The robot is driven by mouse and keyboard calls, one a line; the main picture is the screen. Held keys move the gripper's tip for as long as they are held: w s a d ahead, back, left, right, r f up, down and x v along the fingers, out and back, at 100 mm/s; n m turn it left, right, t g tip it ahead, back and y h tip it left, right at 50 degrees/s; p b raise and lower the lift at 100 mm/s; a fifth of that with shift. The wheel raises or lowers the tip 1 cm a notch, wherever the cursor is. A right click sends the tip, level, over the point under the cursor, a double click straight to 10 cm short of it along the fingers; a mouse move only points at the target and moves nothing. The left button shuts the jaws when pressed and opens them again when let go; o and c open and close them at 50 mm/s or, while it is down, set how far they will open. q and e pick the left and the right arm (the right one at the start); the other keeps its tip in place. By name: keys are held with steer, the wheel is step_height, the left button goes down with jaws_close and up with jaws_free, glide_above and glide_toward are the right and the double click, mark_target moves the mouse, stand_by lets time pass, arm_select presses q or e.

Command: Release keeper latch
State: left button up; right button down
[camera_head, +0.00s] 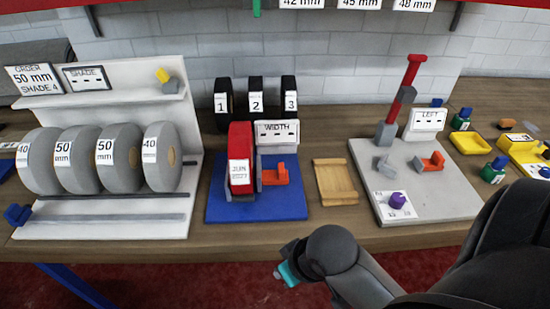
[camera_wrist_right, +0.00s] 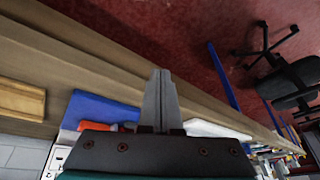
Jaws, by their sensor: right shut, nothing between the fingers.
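Two orange-red latch-like parts show in the head view; I cannot tell which is the keeper latch. One orange part (camera_head: 278,174) sits on the blue base (camera_head: 256,212), beside a red labelled block (camera_head: 240,160) and below a "WIDTH" sign (camera_head: 277,132). The other orange part (camera_head: 431,162) sits on a grey plate (camera_head: 435,205) at the right, below a "LEFT" sign (camera_head: 428,120). My right gripper (camera_head: 283,276) is in front of the table edge, apart from both. In the wrist view its fingers (camera_wrist_right: 160,88) are shut and empty. My left gripper is out of view.
A white rack at left holds several grey rolls (camera_head: 75,160). A wooden tray (camera_head: 335,182) lies between the stations. A red-handled lever (camera_head: 407,92) stands upright on the grey plate. Yellow trays (camera_head: 470,143) are at far right. An office chair (camera_wrist_right: 290,80) shows in the wrist view.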

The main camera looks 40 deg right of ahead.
steer(key=w+d+r+m+t+y, duration=0.2)
steer(key=w+d+r+m+t, duration=0.55)
steer(key=w+d+r, duration=0.9)
steer(key=w+d+r+m+t, duration=0.1)
steer(key=d+r+m+t, duration=0.1)
steer(key=r, duration=0.6)
steer(key=w+d+r+m+t, duration=0.1)
steer(key=d+r+m, duration=0.2)
steer(key=r, duration=0.5)
steer(key=w+d+r+m+t+y, duration=0.1)
steer(key=w+d+r+m+t, duration=0.1)
steer(key=r, duration=0.6)
steer(key=d+m, duration=0.1)
steer(key=d, duration=0.1)
steer(key=shift+d+t, duration=0.3)
steer(key=shift+t, duration=0.05)
steer(key=shift+w, duration=0.1)
steer(key=p, duration=0.3)
glide_toward(257, 5)
steer(key=w+d+r, duration=0.1)
steer(key=w+d, duration=0.3)
steer(key=w, duration=0.1)
steer(key=shift+w+a+p, duration=0.25)
steer(key=shift+w+a, duration=0.35)
steer(key=shift+a, duration=0.2)
steer(key=shift+w+a+p, duration=0.2)
steer(key=shift+w+a, duration=0.45)
steer(key=shift+a, duration=0.15)
